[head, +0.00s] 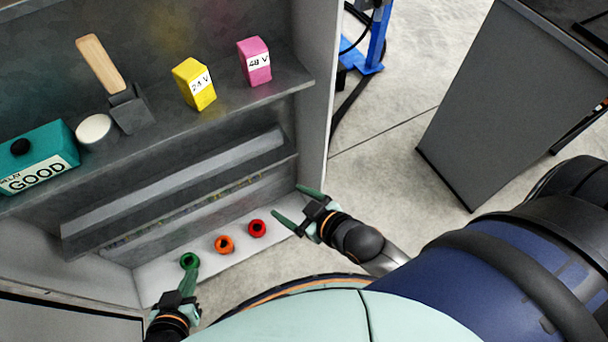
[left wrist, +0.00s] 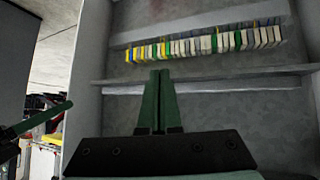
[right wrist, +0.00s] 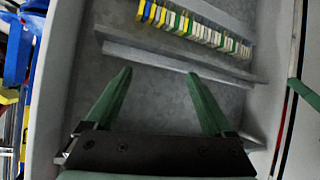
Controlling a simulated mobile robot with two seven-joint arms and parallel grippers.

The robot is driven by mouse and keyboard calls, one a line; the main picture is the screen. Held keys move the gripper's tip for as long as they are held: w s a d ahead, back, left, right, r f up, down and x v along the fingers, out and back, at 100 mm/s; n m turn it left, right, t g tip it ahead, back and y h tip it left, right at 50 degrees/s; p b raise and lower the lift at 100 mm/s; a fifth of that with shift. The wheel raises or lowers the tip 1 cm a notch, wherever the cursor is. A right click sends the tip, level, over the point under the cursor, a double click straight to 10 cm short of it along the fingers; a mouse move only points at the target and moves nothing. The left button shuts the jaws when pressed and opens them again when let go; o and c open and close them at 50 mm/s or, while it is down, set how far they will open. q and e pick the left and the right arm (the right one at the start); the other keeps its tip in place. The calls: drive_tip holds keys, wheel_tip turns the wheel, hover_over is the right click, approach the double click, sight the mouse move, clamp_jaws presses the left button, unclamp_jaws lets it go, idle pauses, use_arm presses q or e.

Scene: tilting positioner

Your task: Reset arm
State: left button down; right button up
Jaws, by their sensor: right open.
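My left gripper (head: 193,271) is at the lower front of the open cabinet (head: 318,95), its fingertips at or just in front of the green ring-shaped knob (head: 189,260); touching or apart I cannot tell. In the left wrist view its green fingers (left wrist: 158,76) are together with nothing visible between them. My right gripper (head: 288,201) is open and empty at the cabinet's right side, right of the red knob (head: 257,228). The right wrist view shows its fingers (right wrist: 158,73) spread wide before the cabinet's grey back.
An orange knob (head: 224,244) sits between the green and red ones. The upper shelf (head: 160,140) holds a teal "GOOD" box (head: 38,158), a white round piece (head: 94,131), a wooden-handled tool (head: 101,64), a yellow block (head: 195,84) and a pink block (head: 254,61). A grey cabinet (head: 485,100) stands right.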

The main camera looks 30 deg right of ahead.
drive_tip(key=s+f+m+g, duration=0.2)
drive_tip(key=s+f, duration=0.2)
drive_tip(key=s, duration=0.1)
use_arm(q)
drive_tip(key=s+a+r+p, duration=0.1)
drive_tip(key=a+r+p, duration=0.2)
drive_tip(key=r+p, duration=0.6)
drive_tip(key=p, duration=0.4)
drive_tip(key=shift+s+a+r+n+y, duration=0.2)
drive_tip(key=shift+s+r+n+y, duration=0.1)
drive_tip(key=shift+s+r+y, duration=0.1)
use_arm(e)
drive_tip(key=d+r+h, duration=0.1)
drive_tip(key=d+r, duration=0.2)
drive_tip(key=r, duration=0.7)
drive_tip(key=shift+s+d+r+m, duration=0.25)
drive_tip(key=shift+s+d+m, duration=0.1)
drive_tip(key=shift+s, duration=0.1)
